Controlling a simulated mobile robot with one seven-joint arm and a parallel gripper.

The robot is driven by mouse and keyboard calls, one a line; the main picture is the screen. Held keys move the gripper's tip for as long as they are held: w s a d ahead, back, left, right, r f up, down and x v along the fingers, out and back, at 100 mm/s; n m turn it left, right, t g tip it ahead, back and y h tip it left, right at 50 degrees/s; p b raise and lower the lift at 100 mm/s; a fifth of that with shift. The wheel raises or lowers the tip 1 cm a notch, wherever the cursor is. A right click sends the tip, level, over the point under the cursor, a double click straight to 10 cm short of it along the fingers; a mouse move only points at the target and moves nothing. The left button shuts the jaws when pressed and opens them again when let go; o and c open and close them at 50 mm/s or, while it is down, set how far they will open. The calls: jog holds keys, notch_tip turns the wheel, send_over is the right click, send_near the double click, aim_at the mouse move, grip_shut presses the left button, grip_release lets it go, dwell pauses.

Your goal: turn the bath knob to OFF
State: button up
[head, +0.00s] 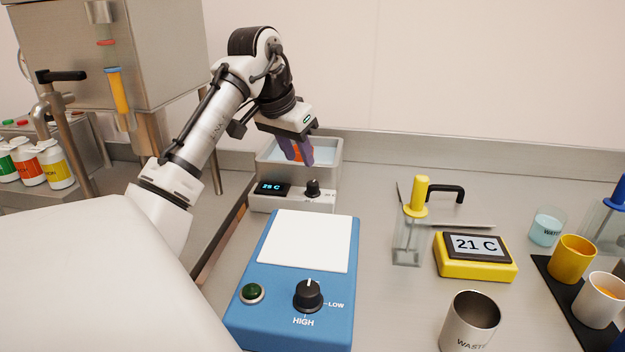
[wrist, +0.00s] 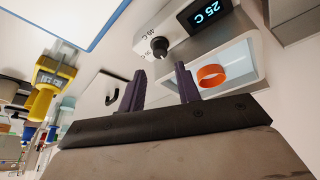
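The water bath (head: 328,171) is a grey metal box with water in it, at the back centre in the head view. Its front panel carries a lit display reading about 25 C (head: 272,188) and a small black bath knob (head: 313,187). In the wrist view the knob (wrist: 160,47) shows beyond the fingers, with small temperature marks beside it. My gripper (head: 297,160) is above the bath, behind the knob and apart from it. Its purple fingers (wrist: 162,92) are spread with nothing between them. An orange ring (wrist: 212,75) lies in the bath. An OFF mark is not readable.
A blue device (head: 290,300) with a white top and a black HIGH/LOW knob stands in front of the bath. To the right are a yellow 21 C thermometer (head: 476,268), a yellow-handled tool (head: 415,220), a metal WASTE cup (head: 470,322) and several cups. A steel hopper (head: 110,60) stands left.

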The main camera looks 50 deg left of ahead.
aim_at(312, 184)
jog(key=x, duration=0.8)
jog(key=shift+w+f, duration=0.25)
jog(key=shift+f, duration=0.05)
jog(key=c, duration=0.7)
